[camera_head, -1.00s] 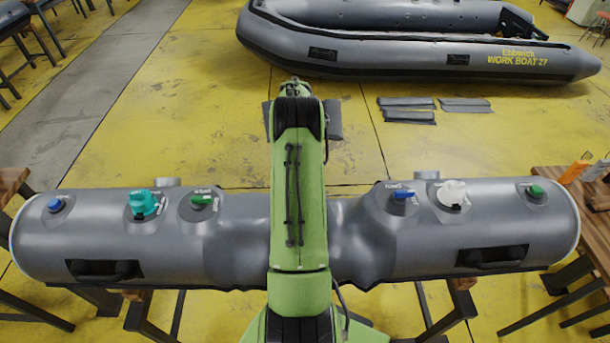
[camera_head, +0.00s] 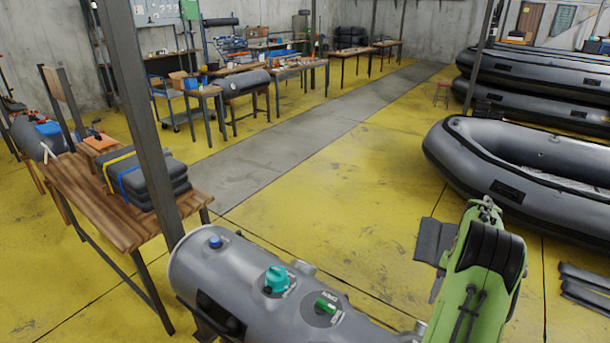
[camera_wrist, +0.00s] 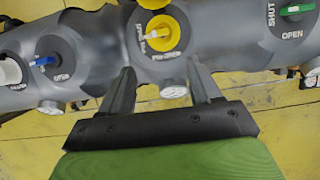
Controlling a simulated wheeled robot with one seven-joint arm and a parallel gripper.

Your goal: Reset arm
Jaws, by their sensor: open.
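My gripper (camera_wrist: 162,78) shows in the wrist view with its two dark fingers spread and nothing between them. It is open. Beyond the fingertips lies a grey inflatable tube (camera_wrist: 208,35) with a round yellow valve (camera_wrist: 174,27). A blue-handled valve (camera_wrist: 45,60) is to the left and a green-handled valve (camera_wrist: 297,9) to the right, marked SHUT and OPEN. In the head view my green arm (camera_head: 463,290) rises at the lower right, and my gripper cannot be made out there. The grey tube (camera_head: 205,265) also lies there, carrying a teal valve (camera_head: 277,279) and a green valve (camera_head: 325,305).
A wooden table (camera_head: 90,200) with stacked grey pads (camera_head: 145,180) stands left, beside a dark post (camera_head: 140,110). Grey inflatable boats (camera_head: 440,150) lie at the right. The yellow floor (camera_head: 340,200) in the middle is clear. Workbenches line the back.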

